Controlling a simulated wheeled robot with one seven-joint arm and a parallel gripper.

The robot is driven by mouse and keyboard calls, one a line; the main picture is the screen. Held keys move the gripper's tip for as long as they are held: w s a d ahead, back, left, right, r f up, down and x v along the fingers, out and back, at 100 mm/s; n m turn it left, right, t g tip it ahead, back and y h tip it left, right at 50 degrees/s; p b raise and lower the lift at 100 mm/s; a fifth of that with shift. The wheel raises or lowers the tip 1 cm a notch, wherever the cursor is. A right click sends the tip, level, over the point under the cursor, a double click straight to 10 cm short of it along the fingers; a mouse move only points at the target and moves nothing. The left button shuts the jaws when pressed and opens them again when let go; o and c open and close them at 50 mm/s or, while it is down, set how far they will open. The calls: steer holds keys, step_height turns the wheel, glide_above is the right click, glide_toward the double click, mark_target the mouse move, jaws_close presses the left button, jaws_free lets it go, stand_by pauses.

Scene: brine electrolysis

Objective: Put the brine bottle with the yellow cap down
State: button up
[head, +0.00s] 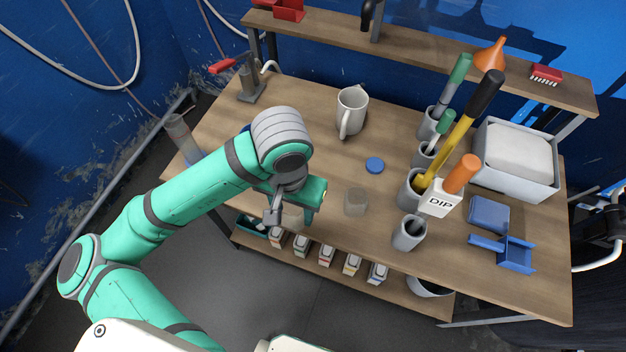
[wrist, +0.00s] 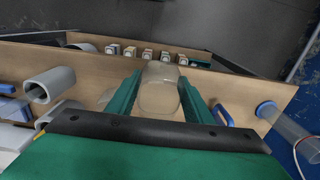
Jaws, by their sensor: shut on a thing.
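My gripper (head: 296,205) is above the front edge of the wooden bench. In the wrist view its two green fingers (wrist: 160,85) are shut on a clear, faintly beige vessel (wrist: 158,92). The same vessel shows partly under my gripper in the head view (head: 291,217). Its upper end is partly hidden, and I see no yellow cap on it. I cannot tell whether its base touches the bench. Several small white containers with coloured marks (head: 326,255) stand in a row on the lower shelf.
A clear beaker (head: 355,202) stands just right of my gripper. A blue disc (head: 375,165), a white mug (head: 351,110), grey holders (head: 409,233) with tools, a DIP sign (head: 440,203) and a grey bin (head: 514,183) occupy the bench.

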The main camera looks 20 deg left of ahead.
steer(key=w+f, duration=0.2)
steer(key=w, duration=0.2)
steer(key=w+f, duration=0.3)
steer(key=w, duration=0.1)
steer(key=w+f, duration=0.3)
steer(key=w, duration=0.1)
steer(key=shift+w+a+f, duration=0.15)
steer(key=shift+a+f, duration=0.05)
steer(key=shift+a, duration=0.1)
steer(key=shift+w+a+f, duration=0.15)
steer(key=shift+w+f, duration=0.1)
steer(key=shift+f, duration=0.2)
steer(key=shift+w+f, duration=0.15)
steer(key=shift+f, duration=1.55)
steer(key=shift+f, duration=0.1)
steer(key=o, duration=1.2)
step_height(320, 180, up, 12)
